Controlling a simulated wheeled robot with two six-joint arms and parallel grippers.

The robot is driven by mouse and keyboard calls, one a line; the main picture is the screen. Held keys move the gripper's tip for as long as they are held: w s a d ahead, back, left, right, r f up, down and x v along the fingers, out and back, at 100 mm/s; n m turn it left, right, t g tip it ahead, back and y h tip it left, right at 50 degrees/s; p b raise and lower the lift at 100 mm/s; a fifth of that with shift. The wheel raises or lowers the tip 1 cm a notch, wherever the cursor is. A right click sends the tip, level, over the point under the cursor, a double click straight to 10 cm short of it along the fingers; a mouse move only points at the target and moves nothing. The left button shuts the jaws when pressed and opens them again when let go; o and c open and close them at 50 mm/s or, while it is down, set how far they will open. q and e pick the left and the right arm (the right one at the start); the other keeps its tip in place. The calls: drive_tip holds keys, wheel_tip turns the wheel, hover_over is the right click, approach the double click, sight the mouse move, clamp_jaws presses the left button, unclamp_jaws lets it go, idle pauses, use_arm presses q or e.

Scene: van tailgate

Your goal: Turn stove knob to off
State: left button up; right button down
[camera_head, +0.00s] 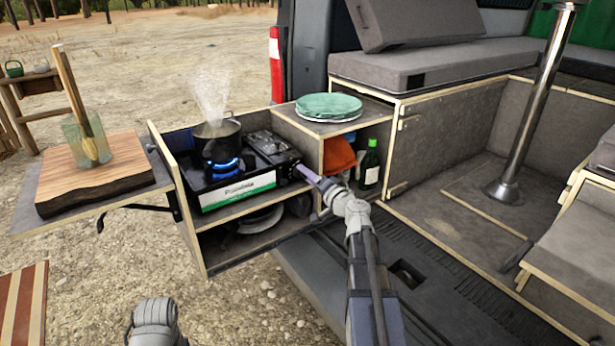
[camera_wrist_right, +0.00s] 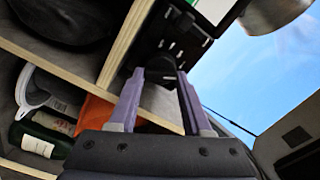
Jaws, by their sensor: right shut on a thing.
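The black camping stove (camera_head: 240,191) sits in the pull-out kitchen box, with a blue flame (camera_head: 223,165) burning under a steaming dark pot (camera_head: 217,133). My right gripper (camera_head: 305,172) reaches the stove's right front corner, where the knob is. The fingers cover the knob in the head view. In the wrist view the two purple fingers of my right gripper (camera_wrist_right: 160,73) point at the stove's dark end (camera_wrist_right: 183,42). They are shut on the knob, which is hard to make out in the shadow. My left gripper is out of view; only part of my left arm shows.
A green bottle (camera_head: 370,166) and an orange item (camera_head: 338,155) stand in the compartment right of the stove, under a plate with a green cloth (camera_head: 328,106). A cutting board (camera_head: 96,171) with a jar (camera_head: 85,140) lies left. The wooden box walls (camera_head: 177,205) enclose the stove.

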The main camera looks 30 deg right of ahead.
drive_tip(key=m, duration=0.5)
drive_tip(key=shift+f, duration=0.1)
drive_tip(key=shift+m, duration=0.4)
idle(0.3)
drive_tip(key=shift+c, duration=1.7)
unclamp_jaws()
drive_tip(key=s, duration=0.8)
drive_tip(key=shift+d, duration=0.35)
drive_tip(key=shift+w, duration=0.1)
